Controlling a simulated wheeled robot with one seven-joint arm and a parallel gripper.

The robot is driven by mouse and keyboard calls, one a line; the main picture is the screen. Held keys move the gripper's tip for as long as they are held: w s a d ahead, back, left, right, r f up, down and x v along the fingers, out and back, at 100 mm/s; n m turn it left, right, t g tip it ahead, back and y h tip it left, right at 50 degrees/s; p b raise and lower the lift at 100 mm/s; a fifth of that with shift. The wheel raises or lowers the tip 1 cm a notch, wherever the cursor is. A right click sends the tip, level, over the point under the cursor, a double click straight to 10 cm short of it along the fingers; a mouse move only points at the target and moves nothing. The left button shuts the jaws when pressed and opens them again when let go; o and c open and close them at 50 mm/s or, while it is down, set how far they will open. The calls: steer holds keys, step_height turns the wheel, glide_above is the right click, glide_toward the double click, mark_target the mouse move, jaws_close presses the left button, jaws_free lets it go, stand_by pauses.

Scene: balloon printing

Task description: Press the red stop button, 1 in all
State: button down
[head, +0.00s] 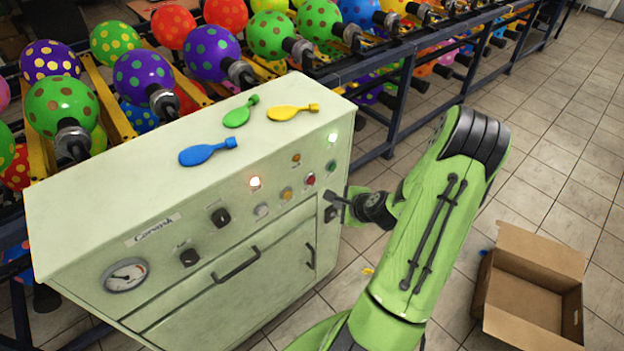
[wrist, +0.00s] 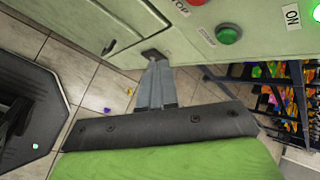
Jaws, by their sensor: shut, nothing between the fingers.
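The red stop button (head: 311,180) is on the sloped front panel of the pale green control cabinet (head: 150,215), near its right end. My gripper (head: 331,198) is shut and empty, to the lower right of the red button in the head view. In the wrist view the shut fingertips (wrist: 152,56) are below and left of the button, apart from it. Whether they touch the cabinet I cannot tell.
Lit lamps, knobs and a gauge (head: 126,275) share the panel. Deflated balloons (head: 208,151) lie on top. An open cardboard box (head: 530,290) stands on the floor at right.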

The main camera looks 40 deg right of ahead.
steer(key=w+p, duration=0.2)
steer(key=w, duration=0.5)
steer(key=shift+w+a, duration=0.2)
steer(key=shift+w, duration=0.05)
stand_by(1.6)
steer(key=shift+w, duration=0.4)
steer(key=shift+w, duration=0.55)
stand_by(0.6)
stand_by(0.3)
steer(key=shift+s, duration=0.95)
steer(key=shift+s+d+b, duration=0.1)
steer(key=shift+s+b, duration=0.8)
steer(key=shift+s, duration=1.6)
